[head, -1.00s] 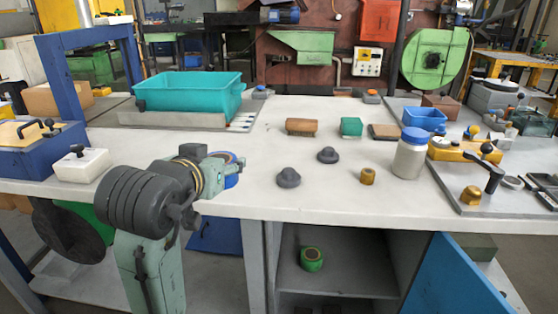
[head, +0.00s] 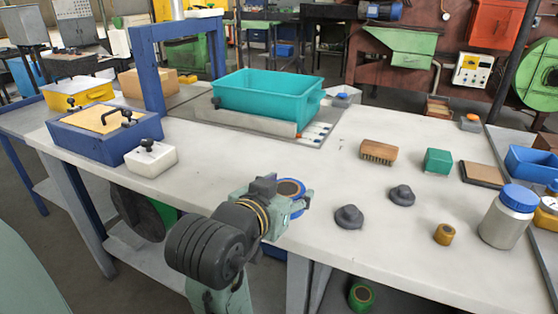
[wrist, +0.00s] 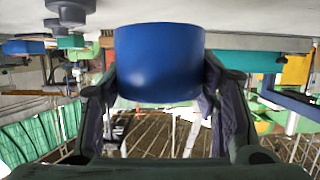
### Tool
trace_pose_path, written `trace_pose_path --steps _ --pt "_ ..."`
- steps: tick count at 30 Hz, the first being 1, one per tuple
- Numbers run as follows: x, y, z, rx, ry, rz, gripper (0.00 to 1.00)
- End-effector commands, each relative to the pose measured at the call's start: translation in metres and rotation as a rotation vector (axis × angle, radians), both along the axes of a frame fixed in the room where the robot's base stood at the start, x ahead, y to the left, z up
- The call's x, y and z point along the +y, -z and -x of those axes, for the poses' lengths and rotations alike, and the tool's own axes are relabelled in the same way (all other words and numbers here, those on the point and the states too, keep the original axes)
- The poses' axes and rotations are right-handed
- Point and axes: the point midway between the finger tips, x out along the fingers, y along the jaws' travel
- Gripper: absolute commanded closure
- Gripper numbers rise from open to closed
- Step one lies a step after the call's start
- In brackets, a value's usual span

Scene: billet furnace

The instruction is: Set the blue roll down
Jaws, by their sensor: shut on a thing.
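The blue roll (head: 291,187) is in my gripper (head: 298,200), at the front edge of the white worktable (head: 325,225) in the head view. Its end shows a blue rim around a brownish middle. In the wrist view the blue roll (wrist: 158,62) fills the upper centre, and the two dark fingers of my gripper (wrist: 158,88) close on its sides. The wrist picture looks upside down, with the pale tabletop along its top. I cannot tell whether the roll touches the table.
Two dark grey knobs (head: 349,217) (head: 402,195) and a brass piece (head: 444,234) stand right of my gripper. A teal bin (head: 265,95) is behind, a white box (head: 151,159) to the left. A blue-lidded jar (head: 508,217) stands at right. The tabletop just behind the roll is bare.

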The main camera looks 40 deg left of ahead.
Motion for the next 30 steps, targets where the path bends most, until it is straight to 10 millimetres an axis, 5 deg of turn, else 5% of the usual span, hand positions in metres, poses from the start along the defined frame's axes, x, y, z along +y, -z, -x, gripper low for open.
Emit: trace_pose_path --steps 15,30 --pt "0.08 0.012 -0.069 0.011 -0.005 -0.002 0.75" --pt "0.088 0.049 -0.076 0.01 -0.004 -0.004 0.75"
